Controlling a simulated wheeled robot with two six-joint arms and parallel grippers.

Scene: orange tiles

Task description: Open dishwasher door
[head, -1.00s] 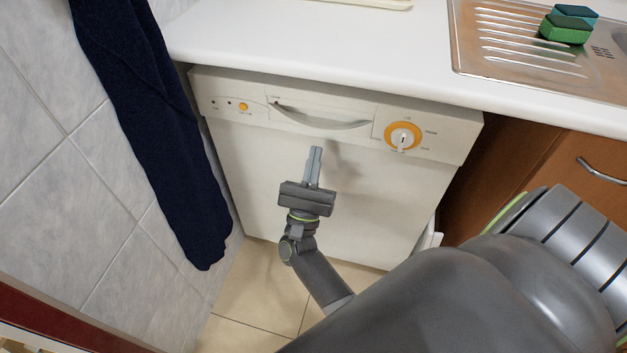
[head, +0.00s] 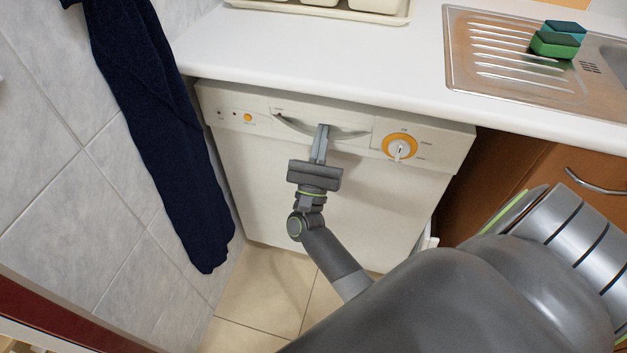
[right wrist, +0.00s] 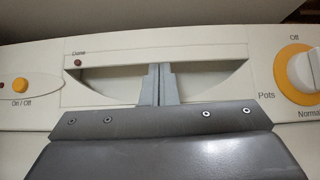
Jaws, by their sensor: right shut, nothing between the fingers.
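The white dishwasher (head: 270,190) stands under the counter with its door shut flush. Its curved recessed handle (head: 345,134) is in the control panel, between an orange button on the left and an orange-ringed dial (head: 400,146) on the right. My right gripper (head: 322,128) is shut and empty, its fingertips in front of the handle. In the right wrist view the closed fingers (right wrist: 160,75) point into the handle recess (right wrist: 112,82), overlapping its lower lip. I cannot tell whether they touch it. My left gripper is not in view.
A dark blue towel (head: 165,140) hangs on the tiled wall to the left. The white counter (head: 310,55) overhangs the dishwasher, with a steel sink drainer (head: 500,60) and sponges (head: 556,42) at right. Brown cabinets (head: 560,165) stand right of the dishwasher. Floor (head: 255,290) in front is clear.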

